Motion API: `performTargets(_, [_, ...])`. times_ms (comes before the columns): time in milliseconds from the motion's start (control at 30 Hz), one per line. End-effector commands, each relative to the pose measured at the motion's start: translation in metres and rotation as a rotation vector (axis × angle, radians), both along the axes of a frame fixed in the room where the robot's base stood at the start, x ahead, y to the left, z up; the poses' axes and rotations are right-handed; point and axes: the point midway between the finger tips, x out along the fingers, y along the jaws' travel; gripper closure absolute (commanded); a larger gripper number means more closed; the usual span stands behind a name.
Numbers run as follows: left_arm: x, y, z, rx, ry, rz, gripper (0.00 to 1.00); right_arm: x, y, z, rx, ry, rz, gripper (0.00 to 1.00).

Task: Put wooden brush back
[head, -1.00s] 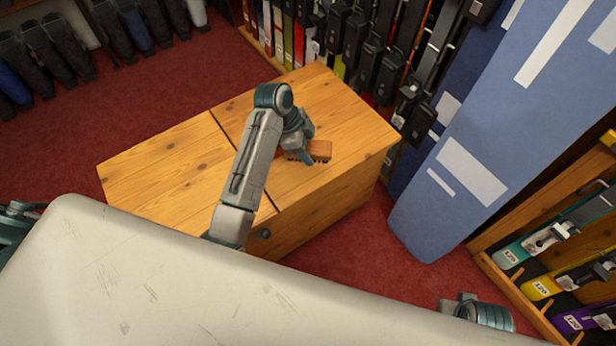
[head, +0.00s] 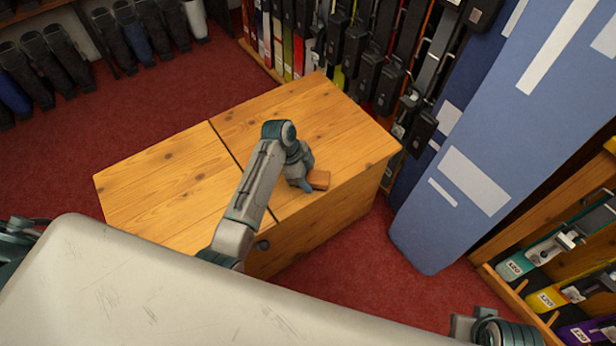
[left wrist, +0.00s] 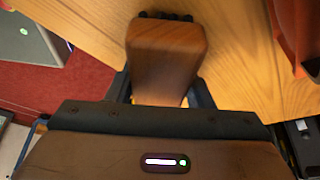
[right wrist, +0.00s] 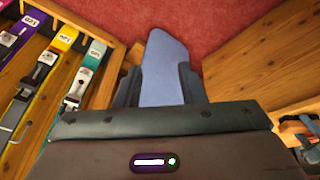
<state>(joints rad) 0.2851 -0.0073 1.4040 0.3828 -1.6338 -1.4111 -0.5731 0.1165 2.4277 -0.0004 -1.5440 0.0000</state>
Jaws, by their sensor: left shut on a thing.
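The wooden brush (head: 319,179) is a brown wooden block near the front edge of the bench top (head: 150,195), partly hidden by my left gripper (head: 305,182). In the left wrist view the brush (left wrist: 165,60) sits between the two fingers, its dark bristles just showing at the far end. My left gripper is shut on it. I cannot tell whether the brush touches the bench. My right gripper (right wrist: 158,88) is open and empty in the right wrist view, away from the bench, with a blue thing beyond its fingers.
A red object (left wrist: 298,35) lies near the left gripper, at upper right in its wrist view. Tall blue bags (head: 470,180) stand right of the bench. Racks of ski gear (head: 555,260) line the right and back. Red carpet (head: 350,270) is clear in front.

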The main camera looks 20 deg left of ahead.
Motion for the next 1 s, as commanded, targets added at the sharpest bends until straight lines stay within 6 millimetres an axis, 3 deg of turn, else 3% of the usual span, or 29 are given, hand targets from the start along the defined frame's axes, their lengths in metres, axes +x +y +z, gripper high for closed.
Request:
performTargets(233, [0.0,0.0,-0.001,0.0,-0.001,0.0,0.78,-0.002,0.0,-0.001,-0.001,0.006,0.0,0.64])
performTargets(267, [0.0,0.0,-0.002,0.0,-0.001,0.0,0.51,-0.002,0.0,-0.002,-0.001,0.007,0.0,0.64])
performTargets(367, [0.0,0.0,-0.001,0.0,-0.001,0.0,0.31,-0.002,-0.001,-0.003,-0.002,0.008,0.001,0.64])
performTargets(733, [0.0,0.001,0.004,0.0,-0.002,0.001,0.31,0.0,-0.001,-0.001,-0.003,0.003,0.002,0.64])
performTargets(867, [0.0,0.009,0.022,0.0,-0.004,0.001,0.31,0.003,-0.001,-0.001,-0.002,-0.008,0.003,0.64])
performTargets(1000, [-0.001,0.02,0.051,0.002,-0.005,0.001,0.31,0.008,-0.002,-0.021,0.002,0.013,-0.004,0.64])
